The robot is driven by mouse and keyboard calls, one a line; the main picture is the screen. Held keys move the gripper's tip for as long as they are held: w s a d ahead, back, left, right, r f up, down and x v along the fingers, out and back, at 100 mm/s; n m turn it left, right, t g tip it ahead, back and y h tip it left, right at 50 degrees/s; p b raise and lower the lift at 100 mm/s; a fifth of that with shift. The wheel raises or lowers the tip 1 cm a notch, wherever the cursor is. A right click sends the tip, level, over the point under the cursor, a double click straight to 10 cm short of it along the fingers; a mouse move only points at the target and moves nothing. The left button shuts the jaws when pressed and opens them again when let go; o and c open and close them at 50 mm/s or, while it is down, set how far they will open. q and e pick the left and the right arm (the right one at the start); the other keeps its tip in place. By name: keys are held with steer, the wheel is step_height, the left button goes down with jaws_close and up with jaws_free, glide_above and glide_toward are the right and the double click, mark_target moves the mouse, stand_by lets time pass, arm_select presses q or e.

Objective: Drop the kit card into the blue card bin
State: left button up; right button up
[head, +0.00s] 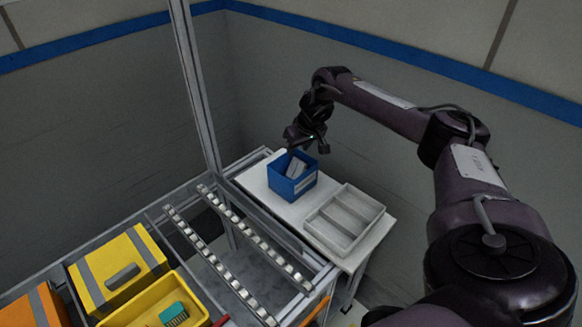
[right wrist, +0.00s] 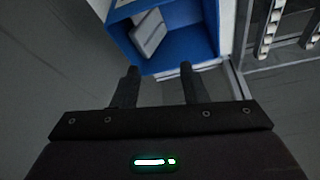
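The blue card bin (head: 292,178) stands on a white side table in the head view. It also shows at the top of the right wrist view (right wrist: 190,52). A pale grey-white card (head: 296,167) lies tilted inside the bin; in the right wrist view the card (right wrist: 149,33) leans within the blue walls. My right gripper (head: 307,148) is just above the bin. In the right wrist view its two fingers (right wrist: 159,82) are apart with nothing between them. My left gripper is not in view.
A grey divided tray (head: 345,218) sits beside the bin on the white table (head: 258,183). Roller rails (head: 222,262), a yellow box (head: 118,268) and a yellow tray (head: 150,303) with a green part are at lower left. A metal post (head: 197,90) rises left of the bin.

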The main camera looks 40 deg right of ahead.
steer(key=b+v, duration=0.1)
steer(key=v, duration=0.6)
steer(key=shift+s+r, duration=0.2)
steer(key=shift+r, duration=0.15)
